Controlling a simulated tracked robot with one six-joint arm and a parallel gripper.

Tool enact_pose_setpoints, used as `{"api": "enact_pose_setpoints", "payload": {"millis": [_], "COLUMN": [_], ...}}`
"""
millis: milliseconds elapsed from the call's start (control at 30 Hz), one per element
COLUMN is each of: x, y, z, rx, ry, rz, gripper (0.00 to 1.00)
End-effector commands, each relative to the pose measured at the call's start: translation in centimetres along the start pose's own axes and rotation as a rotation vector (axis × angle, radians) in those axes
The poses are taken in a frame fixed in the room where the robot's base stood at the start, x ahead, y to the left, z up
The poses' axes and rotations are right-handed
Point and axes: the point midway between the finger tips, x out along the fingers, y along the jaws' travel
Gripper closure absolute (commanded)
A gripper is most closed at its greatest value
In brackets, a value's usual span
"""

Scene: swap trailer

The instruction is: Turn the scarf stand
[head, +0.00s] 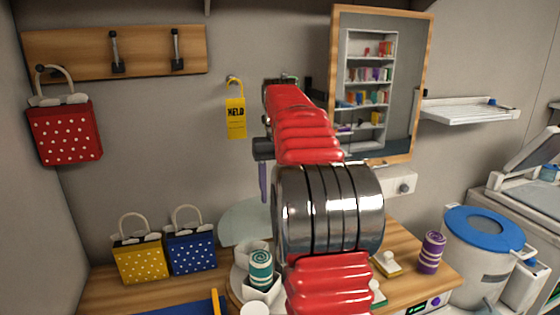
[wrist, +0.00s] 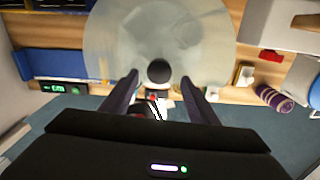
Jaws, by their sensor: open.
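My red arm hides much of the counter.
A purple roll (head: 432,252) stands at the counter's right, beside a blue-lidded bin (head: 482,222). Yellow (head: 139,262) and blue (head: 191,252) dotted bags stand at the left. A red bag (head: 65,133) hangs from the hook rail (head: 75,50). A mirror (head: 330,60) is on the wall.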

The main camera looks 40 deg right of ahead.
Motion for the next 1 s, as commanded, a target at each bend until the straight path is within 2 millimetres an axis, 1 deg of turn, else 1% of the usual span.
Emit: {"api": "enact_pose_setpoints", "payload": {"millis": [100, 300, 600, 800, 1000], "x": [-1.8, -4.3, -7.4, -9.0, -9.7], "y": [-0.1, -0.1, -0.1, -0.2, -0.2], "z": [0.0, 0.0, -0.1, -0.1, -0.2], "rx": [0.000, 0.000, 0.001, 0.001, 0.001], "ry": [-0.001, -0.001, 0.002, 0.002, 0.003], "rz": [0.000, -0.001, -0.001, -0.001, -0.001], "gripper": [0.46, 0.46, 0.46, 0.46, 0.46]}}
